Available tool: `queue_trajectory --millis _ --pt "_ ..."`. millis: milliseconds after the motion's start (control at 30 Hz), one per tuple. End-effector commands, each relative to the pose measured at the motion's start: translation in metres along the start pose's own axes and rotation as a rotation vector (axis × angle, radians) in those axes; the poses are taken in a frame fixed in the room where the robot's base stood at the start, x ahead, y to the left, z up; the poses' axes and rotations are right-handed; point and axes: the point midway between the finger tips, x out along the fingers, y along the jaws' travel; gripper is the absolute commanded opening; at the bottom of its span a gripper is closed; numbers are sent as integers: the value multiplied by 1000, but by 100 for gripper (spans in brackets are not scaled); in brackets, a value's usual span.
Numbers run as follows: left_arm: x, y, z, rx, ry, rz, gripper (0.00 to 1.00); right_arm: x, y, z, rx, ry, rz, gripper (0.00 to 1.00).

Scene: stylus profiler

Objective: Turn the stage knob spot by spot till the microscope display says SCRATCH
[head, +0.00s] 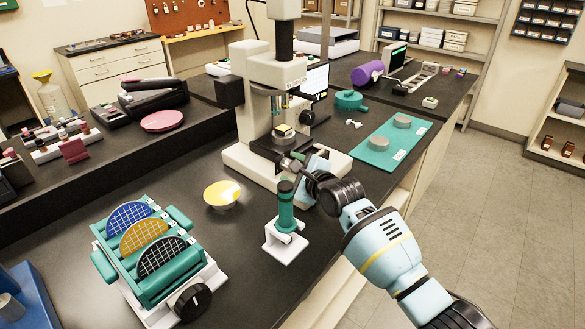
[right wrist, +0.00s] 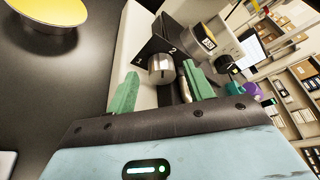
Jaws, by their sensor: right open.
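The microscope (head: 275,80) is a cream instrument with a stage (head: 283,142) low at its front; a small yellow-topped piece sits on the stage. Its display (head: 316,80) is partly hidden behind the column, and I cannot read its text. In the right wrist view, the silver stage knob (right wrist: 161,68) has a pointer line and sits by a dark plate marked 1 and 2. My right gripper (right wrist: 161,92) is open, its green fingers on either side of the knob, with visible gaps. In the head view it reaches the stage front. My left gripper is not in view.
A green-topped post on a white base (head: 285,240) stands close to my right arm. A teal mat (head: 380,155) with grey discs lies to the right.

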Motion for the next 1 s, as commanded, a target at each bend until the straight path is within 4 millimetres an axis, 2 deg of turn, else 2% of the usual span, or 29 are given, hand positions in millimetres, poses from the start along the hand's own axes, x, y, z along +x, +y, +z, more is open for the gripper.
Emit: queue_trajectory --millis 300,500,700,967,1000 --pt "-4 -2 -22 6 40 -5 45 -42 -4 3 -1 -3 -5 52" --pt "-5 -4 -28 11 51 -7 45 -64 -3 2 -2 -1 -3 52" --pt "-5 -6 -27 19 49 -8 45 -74 -2 0 -1 0 -2 52" --pt "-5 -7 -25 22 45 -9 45 -74 -1 0 -1 1 -1 52" --pt "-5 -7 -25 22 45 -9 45 -74 -1 0 -2 1 -1 47"
